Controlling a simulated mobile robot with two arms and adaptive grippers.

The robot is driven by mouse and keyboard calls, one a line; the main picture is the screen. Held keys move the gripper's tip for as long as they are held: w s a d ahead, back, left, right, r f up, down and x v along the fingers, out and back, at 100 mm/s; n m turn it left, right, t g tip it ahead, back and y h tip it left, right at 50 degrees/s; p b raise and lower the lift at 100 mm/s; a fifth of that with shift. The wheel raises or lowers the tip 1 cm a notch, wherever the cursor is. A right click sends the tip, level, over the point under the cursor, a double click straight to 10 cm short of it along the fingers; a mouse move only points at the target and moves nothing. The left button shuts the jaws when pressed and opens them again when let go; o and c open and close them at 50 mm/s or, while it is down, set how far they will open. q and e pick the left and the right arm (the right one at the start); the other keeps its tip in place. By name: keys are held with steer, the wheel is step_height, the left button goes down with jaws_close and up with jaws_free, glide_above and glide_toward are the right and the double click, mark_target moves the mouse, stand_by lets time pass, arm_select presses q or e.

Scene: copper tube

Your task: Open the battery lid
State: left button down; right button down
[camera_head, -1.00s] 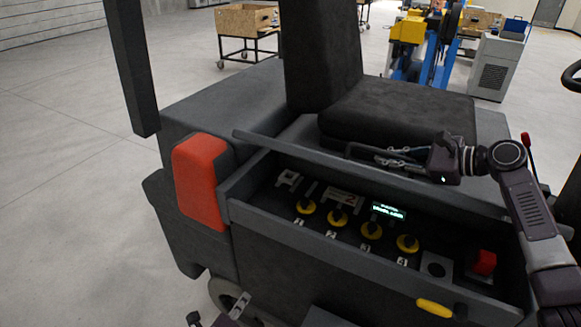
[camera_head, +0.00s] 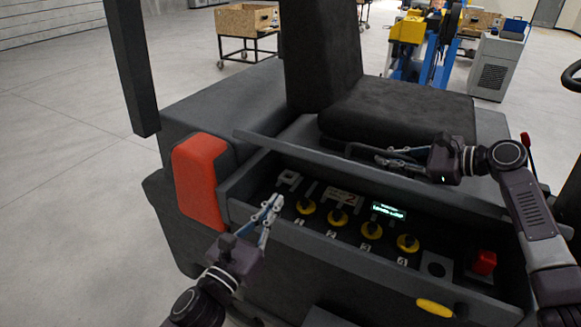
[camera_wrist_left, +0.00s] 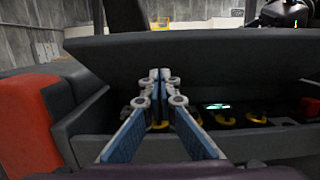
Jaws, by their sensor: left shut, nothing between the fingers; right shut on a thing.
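The battery lid (camera_head: 300,152) is the dark grey panel under the seat. Its long front edge stands above a recess of controls, and a broad dark face (camera_wrist_left: 230,62) rises behind the controls in the left wrist view. My right gripper (camera_head: 385,155) is shut on what looks like the dark handle (camera_head: 356,149) on the lid, in front of the seat; the fingers partly hide it. My left gripper (camera_head: 270,208) is shut and empty, with its fingertips over the left end of the recess. In the left wrist view its fingertips (camera_wrist_left: 160,85) meet before the dark face.
The recess holds several yellow knobs (camera_head: 371,231), a lit display (camera_head: 389,211) and a red button (camera_head: 484,262). A red corner block (camera_head: 200,180) and a dark post (camera_head: 130,65) stand left. The seat (camera_head: 400,105) is behind. Open floor (camera_head: 70,200) lies left.

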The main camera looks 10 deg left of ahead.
mark_target(299, 151)
arm_select(q)
steer(key=w+d+r, duration=0.2)
steer(key=w+r, duration=0.2)
steer(key=w, duration=0.4)
steer(key=shift+w+d+r, duration=0.15)
steer(key=shift+w+d, duration=0.05)
steer(key=shift+d, duration=0.1)
steer(key=shift+w+d+r, duration=0.1)
steer(key=shift+w+r, duration=0.15)
steer(key=shift+r, duration=0.25)
steer(key=shift+w+r, duration=0.2)
steer(key=shift+r, duration=0.25)
